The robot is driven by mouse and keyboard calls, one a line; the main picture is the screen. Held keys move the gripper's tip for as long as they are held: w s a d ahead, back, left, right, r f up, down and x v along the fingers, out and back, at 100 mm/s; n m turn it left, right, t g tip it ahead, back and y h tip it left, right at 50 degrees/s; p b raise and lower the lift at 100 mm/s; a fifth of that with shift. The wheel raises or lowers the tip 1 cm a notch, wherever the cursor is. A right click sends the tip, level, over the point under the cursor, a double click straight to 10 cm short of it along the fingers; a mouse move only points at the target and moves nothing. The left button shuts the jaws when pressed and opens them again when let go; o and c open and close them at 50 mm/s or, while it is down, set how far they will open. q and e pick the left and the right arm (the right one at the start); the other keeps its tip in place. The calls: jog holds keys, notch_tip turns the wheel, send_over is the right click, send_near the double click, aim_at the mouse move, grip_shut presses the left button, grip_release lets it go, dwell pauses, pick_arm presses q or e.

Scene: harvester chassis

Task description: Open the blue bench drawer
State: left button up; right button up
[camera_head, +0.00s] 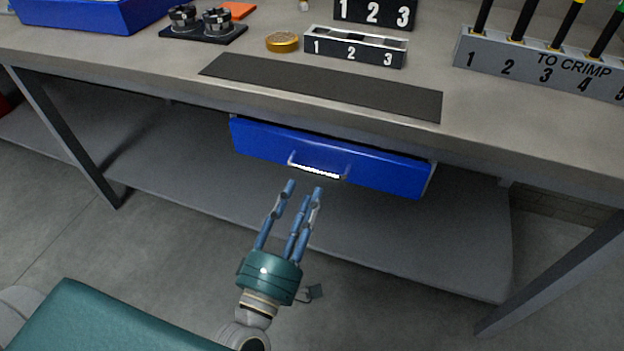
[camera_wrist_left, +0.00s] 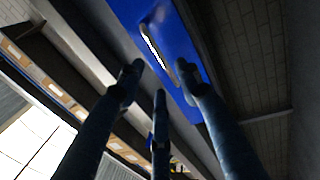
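The blue drawer (camera_head: 370,165) hangs under the grey workbench, its front nearly level with the bench edge and a narrow dark gap along its top. Its metal bar handle (camera_head: 316,170) is in the middle of the front. My left gripper (camera_head: 304,186) is open and empty just in front of and below the handle, with its fingers pointing at it. In the left wrist view, the blue drawer front (camera_wrist_left: 180,42) and its bright handle (camera_wrist_left: 153,48) show ahead, beyond the spread fingers (camera_wrist_left: 160,85). I see no contact with the handle. My right gripper is not in view.
The bench top (camera_head: 150,70) carries a dark mat (camera_head: 320,87), a numbered black block (camera_head: 355,50), a gold tin (camera_head: 283,42), a blue bin (camera_head: 90,14) and a grey "TO CRIMP" rack (camera_head: 540,62). A lower shelf (camera_head: 400,235) lies under the drawer. Bench legs (camera_head: 65,135) stand at both sides.

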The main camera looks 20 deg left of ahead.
aim_at(314, 172)
pick_arm(q)
jog(key=w, duration=0.3)
jog(key=w+r, duration=0.1)
jog(key=w, duration=0.1)
jog(key=shift+d, duration=0.1)
jog(key=shift+f, duration=0.1)
grip_shut()
